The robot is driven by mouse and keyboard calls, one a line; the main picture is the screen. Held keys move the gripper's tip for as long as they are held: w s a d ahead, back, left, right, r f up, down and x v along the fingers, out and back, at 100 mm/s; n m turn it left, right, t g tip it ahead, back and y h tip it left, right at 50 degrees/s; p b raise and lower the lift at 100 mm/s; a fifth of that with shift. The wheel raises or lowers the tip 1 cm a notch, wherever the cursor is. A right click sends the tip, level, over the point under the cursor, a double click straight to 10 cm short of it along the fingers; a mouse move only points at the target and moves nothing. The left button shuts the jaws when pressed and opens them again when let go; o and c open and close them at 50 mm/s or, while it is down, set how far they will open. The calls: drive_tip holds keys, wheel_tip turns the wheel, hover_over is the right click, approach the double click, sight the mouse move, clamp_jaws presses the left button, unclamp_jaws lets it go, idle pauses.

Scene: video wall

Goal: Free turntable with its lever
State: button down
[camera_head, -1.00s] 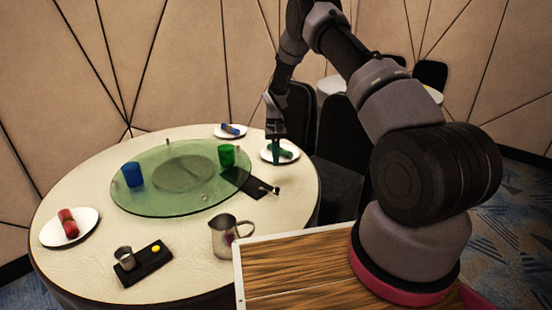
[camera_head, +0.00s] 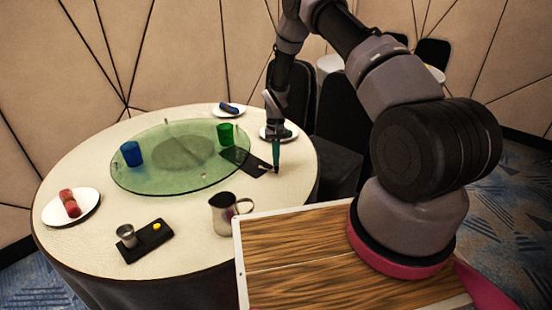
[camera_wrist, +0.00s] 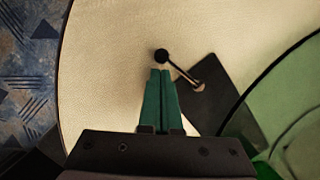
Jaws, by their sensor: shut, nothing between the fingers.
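The round green glass turntable (camera_head: 150,178) lies on the table, and its edge shows in the wrist view (camera_wrist: 300,110). A dark plate (camera_head: 232,155) sits at its right rim, also in the wrist view (camera_wrist: 225,110). A lever (camera_wrist: 180,70) with a black ball knob (camera_wrist: 161,55) sticks out from this plate. My gripper (camera_head: 276,168) is shut and empty, pointing down at the lever's end. In the wrist view its teal fingertips (camera_wrist: 160,72) are right beside the knob; I cannot tell whether they touch. In the head view the gripper hides the knob.
Blue (camera_head: 131,153) and green (camera_head: 225,133) cups stand on the turntable. A metal pitcher (camera_head: 223,212), a black tray (camera_head: 150,240) with a small metal cup, and plates with rolled napkins, one red (camera_head: 85,218), stand around it. The cream table (camera_head: 190,270) is bare near the front.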

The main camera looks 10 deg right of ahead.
drive_tip(key=shift+s+a+m, duration=0.15)
drive_tip(key=shift+s+m, duration=0.25)
drive_tip(key=shift+m, duration=0.4)
drive_tip(key=shift+s+a+m+y, duration=0.2)
drive_tip(key=shift+s+m, duration=0.1)
drive_tip(key=shift+m, duration=0.3)
drive_tip(key=shift+s+a+m+y, duration=0.1)
drive_tip(key=shift+s+m+y, duration=0.15)
drive_tip(key=shift+m, duration=0.35)
drive_tip(key=m, duration=0.1)
drive_tip(key=s+a+m, duration=0.1)
drive_tip(key=shift+s+m+t+y, duration=0.1)
drive_tip(key=shift+m+t+y, duration=0.15)
drive_tip(key=shift+m+t, duration=0.05)
drive_tip(key=shift+s+a+m+t, duration=0.3)
drive_tip(key=shift+a+m, duration=0.3)
drive_tip(key=shift+m, duration=0.6)
drive_tip(key=shift+w, duration=0.15)
drive_tip(key=shift+w+d, duration=0.3)
drive_tip(key=shift+w, duration=0.35)
